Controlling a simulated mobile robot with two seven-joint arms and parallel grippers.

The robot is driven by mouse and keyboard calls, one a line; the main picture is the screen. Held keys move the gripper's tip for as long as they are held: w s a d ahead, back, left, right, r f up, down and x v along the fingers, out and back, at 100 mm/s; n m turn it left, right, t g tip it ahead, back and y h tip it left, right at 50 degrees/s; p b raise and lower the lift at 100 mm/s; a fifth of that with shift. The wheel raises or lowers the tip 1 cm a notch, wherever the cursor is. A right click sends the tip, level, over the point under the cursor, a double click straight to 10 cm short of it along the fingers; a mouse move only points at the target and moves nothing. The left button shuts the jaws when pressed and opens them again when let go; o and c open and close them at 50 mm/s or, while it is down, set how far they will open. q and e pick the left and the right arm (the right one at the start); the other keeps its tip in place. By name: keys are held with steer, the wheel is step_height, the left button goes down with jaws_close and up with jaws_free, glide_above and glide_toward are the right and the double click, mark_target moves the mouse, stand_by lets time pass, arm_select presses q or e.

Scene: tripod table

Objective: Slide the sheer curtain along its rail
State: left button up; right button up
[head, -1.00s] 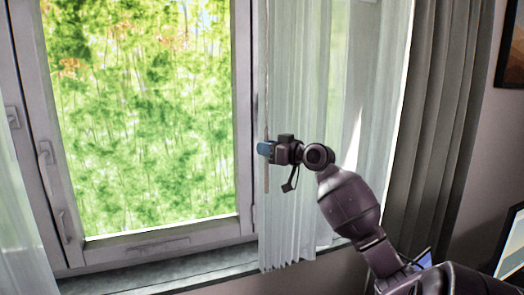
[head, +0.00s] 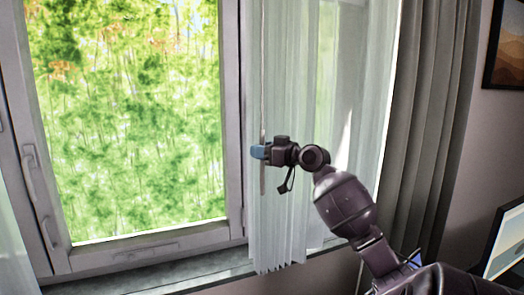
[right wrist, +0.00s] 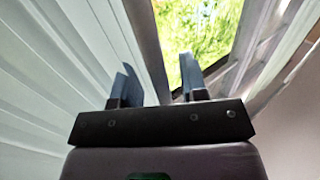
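The sheer curtain (head: 285,225) hangs in pale folds over the right side of the window, and its folds also fill the left of the right wrist view (right wrist: 50,70). A thin pull rod (head: 263,183) hangs in front of its left part. My right gripper (head: 258,152) is at the rod's height, its blue fingertips overlapping the rod. In the right wrist view its two fingers (right wrist: 160,84) stand apart. Whether the rod lies between them is unclear. The rail is out of view. My left gripper is not in view.
The closed window (head: 130,120) has a handle (head: 31,170) on its left frame and a sill (head: 160,278) below. Another sheer panel (head: 18,250) hangs at far left. A grey drape (head: 430,120) hangs right of my arm. A screen (head: 503,240) stands at lower right.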

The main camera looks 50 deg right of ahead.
steer(key=s+b, duration=0.1)
steer(key=s, duration=0.9)
steer(key=shift+s+d, duration=0.2)
steer(key=shift+s, duration=0.2)
stand_by(0.4)
